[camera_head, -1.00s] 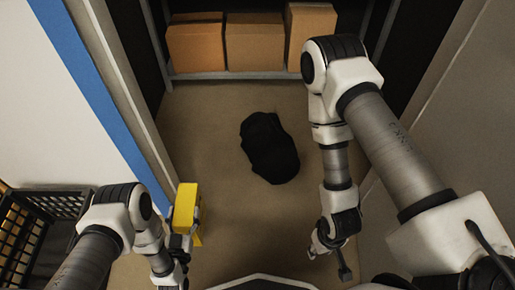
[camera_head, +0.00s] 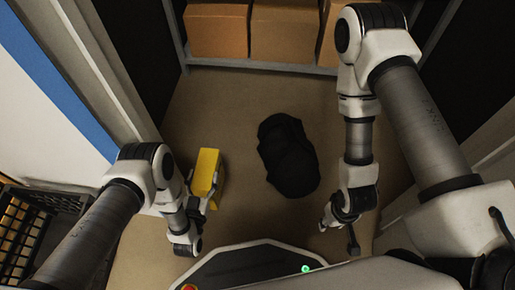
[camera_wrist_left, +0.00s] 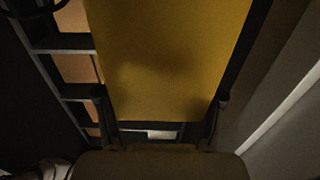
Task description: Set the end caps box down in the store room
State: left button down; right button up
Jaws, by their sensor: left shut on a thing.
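The end caps box, a yellow block (camera_head: 206,172), is in my left gripper (camera_head: 203,200) at the left of the head view. The left gripper is shut on it and holds it over brown floor, just inside the doorway. In the left wrist view the yellow box (camera_wrist_left: 165,60) fills the middle between the two fingers, hiding much of what lies beyond. My right gripper (camera_head: 338,232) hangs at the right, apart from the box, with its fingers spread and nothing between them.
A black lumpy bag-like thing (camera_head: 288,157) lies on the floor between the arms. A shelf rack (camera_head: 262,67) with cardboard boxes (camera_head: 217,30) stands at the back. The door frame (camera_head: 105,85) is close on the left. A black crate (camera_head: 58,200) stands outside. Floor before the shelf is clear.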

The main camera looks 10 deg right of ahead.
pick_arm(q)
jog(key=w+d+f+b, duration=0.2)
jog(key=w+d+b, duration=0.1)
jog(key=w+b, duration=0.2)
jog(key=w+d+f+b, duration=0.3)
jog(key=w+b, duration=0.2)
jog(key=w, duration=0.4)
jog(key=shift+w+d, duration=0.2)
jog(key=shift+d, duration=0.2)
jog(key=c, duration=0.5)
grip_release()
jog(key=shift+f, duration=0.1)
jog(key=o, duration=0.4)
jog(key=shift+o, duration=0.2)
